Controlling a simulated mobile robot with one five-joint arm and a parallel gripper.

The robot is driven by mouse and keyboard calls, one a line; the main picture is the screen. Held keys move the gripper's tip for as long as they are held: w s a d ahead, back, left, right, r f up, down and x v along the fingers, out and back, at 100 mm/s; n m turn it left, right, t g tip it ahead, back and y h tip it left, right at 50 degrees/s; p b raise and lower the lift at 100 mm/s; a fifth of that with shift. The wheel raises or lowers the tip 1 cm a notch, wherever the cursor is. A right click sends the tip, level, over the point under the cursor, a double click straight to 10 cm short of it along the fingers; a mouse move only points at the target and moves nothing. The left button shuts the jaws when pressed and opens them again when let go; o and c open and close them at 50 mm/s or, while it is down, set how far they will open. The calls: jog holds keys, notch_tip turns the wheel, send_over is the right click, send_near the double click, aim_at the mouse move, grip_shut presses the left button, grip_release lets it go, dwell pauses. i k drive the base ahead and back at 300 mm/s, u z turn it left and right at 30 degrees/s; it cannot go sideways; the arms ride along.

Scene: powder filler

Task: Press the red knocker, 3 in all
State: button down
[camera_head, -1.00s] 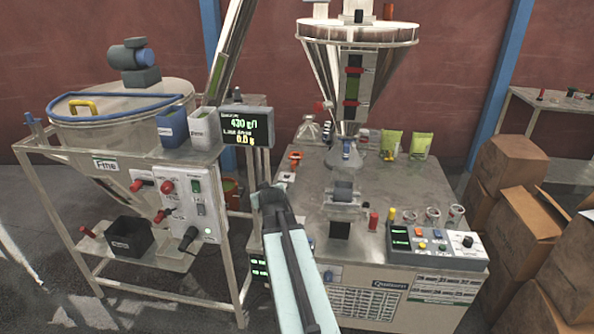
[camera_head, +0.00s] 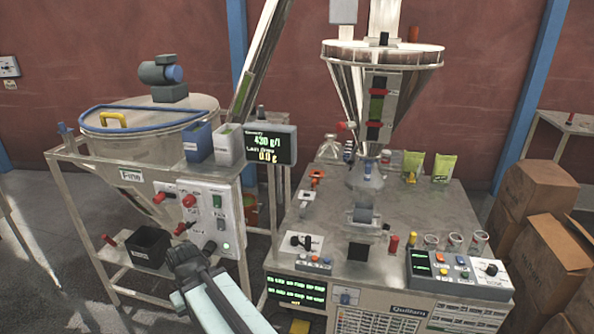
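Several red parts show, and I cannot tell for sure which one is the knocker. A small red knob (camera_head: 345,126) sits at the left side of the steel hopper (camera_head: 383,65). A red cylinder (camera_head: 393,243) stands upright on the filler's table top. Red knobs (camera_head: 189,201) are on the left machine's white control panel (camera_head: 220,222). My gripper (camera_head: 184,254) is at the end of my pale arm, in front of the left machine's lower right part. It appears apart from the red parts. Its fingers are too dark and small to read.
The left machine's frame (camera_head: 70,190) holds a black bin (camera_head: 148,246) low down. A display (camera_head: 271,144) reads 430 g/l and 0.0 g. A button box (camera_head: 460,275) sits at the table's front right. Cardboard boxes (camera_head: 545,250) stand at right.

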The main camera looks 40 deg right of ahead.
aim_at(340, 127)
jog(key=u, duration=1.95)
jog(key=k, duration=1.7)
jog(key=z, duration=0.9)
jog(key=i, duration=1)
jog(key=u, duration=0.05)
